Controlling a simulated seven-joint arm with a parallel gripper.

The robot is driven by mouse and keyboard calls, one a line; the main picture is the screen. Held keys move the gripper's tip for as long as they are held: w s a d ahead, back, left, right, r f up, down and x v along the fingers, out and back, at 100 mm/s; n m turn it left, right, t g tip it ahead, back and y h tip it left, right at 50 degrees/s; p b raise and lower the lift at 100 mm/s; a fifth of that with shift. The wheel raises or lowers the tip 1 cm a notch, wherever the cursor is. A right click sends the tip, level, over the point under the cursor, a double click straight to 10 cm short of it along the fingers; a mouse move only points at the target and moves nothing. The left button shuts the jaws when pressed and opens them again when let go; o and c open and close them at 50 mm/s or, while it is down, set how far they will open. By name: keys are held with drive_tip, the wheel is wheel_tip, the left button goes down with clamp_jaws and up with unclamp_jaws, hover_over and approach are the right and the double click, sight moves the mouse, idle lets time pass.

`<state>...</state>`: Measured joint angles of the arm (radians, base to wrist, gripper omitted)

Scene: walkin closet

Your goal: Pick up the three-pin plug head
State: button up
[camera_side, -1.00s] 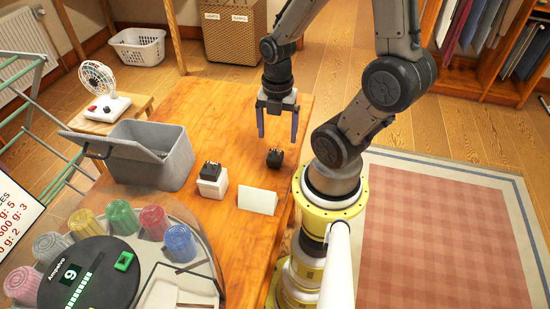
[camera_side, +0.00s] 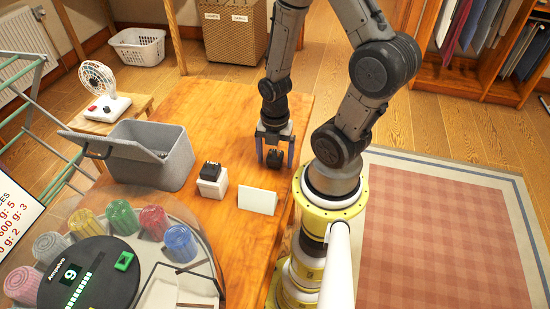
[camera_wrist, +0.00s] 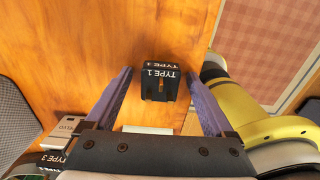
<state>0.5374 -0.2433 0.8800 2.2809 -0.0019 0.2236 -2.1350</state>
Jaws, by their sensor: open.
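A small black plug head (camera_side: 275,159) stands on the wooden table (camera_side: 235,130). In the wrist view this black block (camera_wrist: 160,83) bears white lettering that reads "TYPE 1" on one face. My gripper (camera_side: 274,161) is open and points down, with one finger on each side of this block. In the wrist view gaps show between the block and both fingers. A second black plug head (camera_side: 210,171) sits on a white block (camera_side: 212,187) to the left, with small pins on top. I cannot count the pins on either one.
A white folded card (camera_side: 258,200) stands in front of the gripper. A grey lidded box (camera_side: 150,165) is at the left. A round device (camera_side: 90,280) with several coloured cups is at the front left. The table's far part is clear.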

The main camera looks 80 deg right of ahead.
sight(275, 151)
clamp_jaws()
idle(0.3)
wheel_tip(275, 151, up, 9)
drive_tip(key=shift+f, duration=0.1)
drive_tip(key=shift+r, duration=0.6)
